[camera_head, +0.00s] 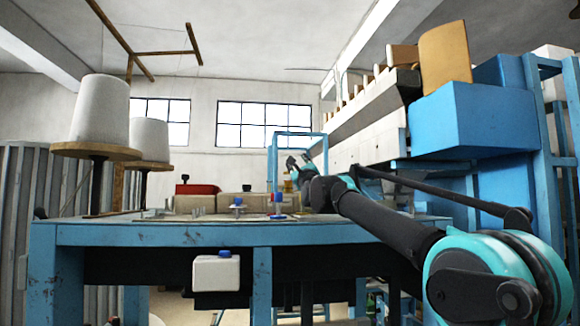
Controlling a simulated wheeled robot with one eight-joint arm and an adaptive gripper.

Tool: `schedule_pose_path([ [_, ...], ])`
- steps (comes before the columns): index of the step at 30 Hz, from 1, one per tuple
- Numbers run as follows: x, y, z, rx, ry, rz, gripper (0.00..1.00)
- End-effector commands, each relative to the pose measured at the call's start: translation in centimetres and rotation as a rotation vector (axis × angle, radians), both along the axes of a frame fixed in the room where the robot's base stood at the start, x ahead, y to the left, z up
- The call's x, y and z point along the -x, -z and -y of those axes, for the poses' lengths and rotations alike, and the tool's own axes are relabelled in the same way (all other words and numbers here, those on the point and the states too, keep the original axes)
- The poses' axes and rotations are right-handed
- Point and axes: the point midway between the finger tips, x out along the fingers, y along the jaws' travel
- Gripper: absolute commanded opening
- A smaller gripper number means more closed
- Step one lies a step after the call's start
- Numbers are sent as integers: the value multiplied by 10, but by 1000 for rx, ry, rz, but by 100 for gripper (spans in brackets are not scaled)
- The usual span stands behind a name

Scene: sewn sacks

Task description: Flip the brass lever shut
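My arm reaches from the lower right over the blue table to its far middle part. My gripper (298,163) is small and dark at the arm's end, raised above the tabletop and pointing up. Its fingers are too small to tell whether they are open or shut. A small yellowish piece (288,186) shows just below and left of my gripper; it may be the brass lever, but its shape and position are unclear. I cannot tell whether my gripper touches it. My wrist and forearm hide part of the table behind them.
The blue table (150,234) carries small blue-topped spools (278,204), pale boxes (237,203) and a red-topped box (196,189). Large white cones (100,108) stand at left. A white container (216,272) hangs at the front. A blue machine (470,118) rises at right.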

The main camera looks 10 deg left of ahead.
Motion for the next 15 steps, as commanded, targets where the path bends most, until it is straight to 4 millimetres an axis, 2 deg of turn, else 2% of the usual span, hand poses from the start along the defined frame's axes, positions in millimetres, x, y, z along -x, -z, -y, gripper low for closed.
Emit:
schedule_pose_path([
  [15,-5,10,-5,610,404,182,37],
])
